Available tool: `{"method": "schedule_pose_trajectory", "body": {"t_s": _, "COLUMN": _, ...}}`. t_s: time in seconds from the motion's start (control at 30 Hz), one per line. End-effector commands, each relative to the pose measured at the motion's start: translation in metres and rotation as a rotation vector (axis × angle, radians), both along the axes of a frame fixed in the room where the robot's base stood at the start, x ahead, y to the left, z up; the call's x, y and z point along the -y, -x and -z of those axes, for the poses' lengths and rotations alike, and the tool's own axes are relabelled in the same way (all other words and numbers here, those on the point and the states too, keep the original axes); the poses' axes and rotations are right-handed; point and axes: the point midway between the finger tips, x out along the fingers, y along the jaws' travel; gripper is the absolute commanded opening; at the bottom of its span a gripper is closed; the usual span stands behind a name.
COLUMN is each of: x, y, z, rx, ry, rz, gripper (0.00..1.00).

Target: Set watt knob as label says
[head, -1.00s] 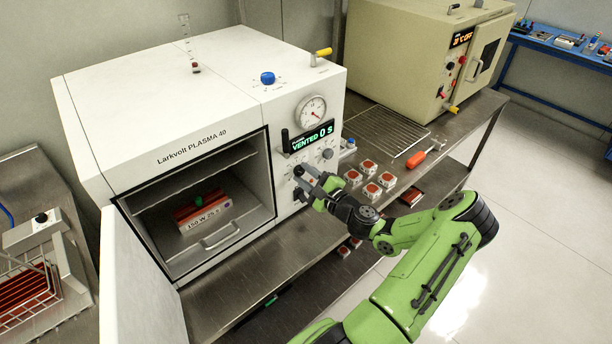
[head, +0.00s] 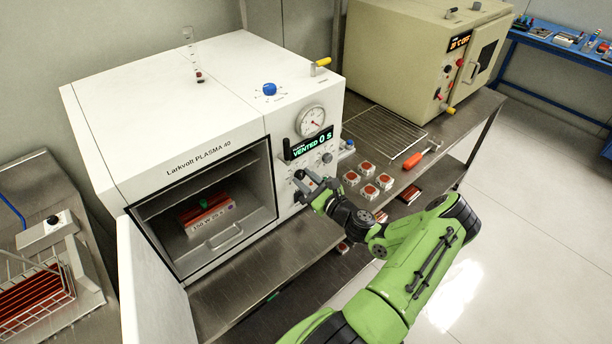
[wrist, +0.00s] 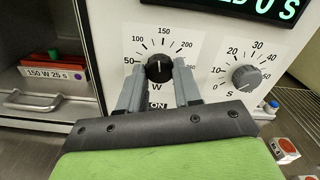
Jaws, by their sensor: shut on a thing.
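The black watt knob (wrist: 159,68) has a dial marked from 50 to 250 with a W below it. Its white mark points about straight up, near 150. My gripper (wrist: 159,80) has one grey finger on each side of the knob and is shut on it. In the head view my gripper (head: 308,186) is at the front panel of the white plasma machine (head: 190,125). The label (wrist: 55,74) reads "150 W 25 s" on a red-and-white carrier inside the open chamber; it also shows in the head view (head: 211,218).
A grey seconds knob (wrist: 246,77) sits right of the watt knob. The display (head: 308,142) reads "VENTED 0 s". The chamber door (head: 150,275) hangs open at left.

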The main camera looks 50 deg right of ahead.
Motion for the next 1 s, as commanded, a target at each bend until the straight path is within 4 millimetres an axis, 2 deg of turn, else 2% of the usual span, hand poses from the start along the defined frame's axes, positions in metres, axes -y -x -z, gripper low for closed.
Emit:
{"method": "schedule_pose_trajectory", "body": {"t_s": 0.33, "x": -0.0003, "y": 0.0003, "z": 0.0005, "rx": 0.015, "ry": -0.157, "rz": 0.000, "gripper": 0.03}}
{"method": "schedule_pose_trajectory", "body": {"t_s": 0.9, "x": -0.0002, "y": 0.0003, "z": 0.0013, "rx": 0.019, "ry": -0.190, "rz": 0.000, "gripper": 0.03}}
{"method": "schedule_pose_trajectory", "body": {"t_s": 0.93, "x": -0.0002, "y": 0.0003, "z": 0.0013, "rx": 0.019, "ry": -0.190, "rz": 0.000, "gripper": 0.36}}
{"method": "schedule_pose_trajectory", "body": {"t_s": 1.0, "x": -0.0003, "y": 0.0003, "z": 0.0012, "rx": 0.019, "ry": -0.190, "rz": 0.000, "gripper": 0.47}}
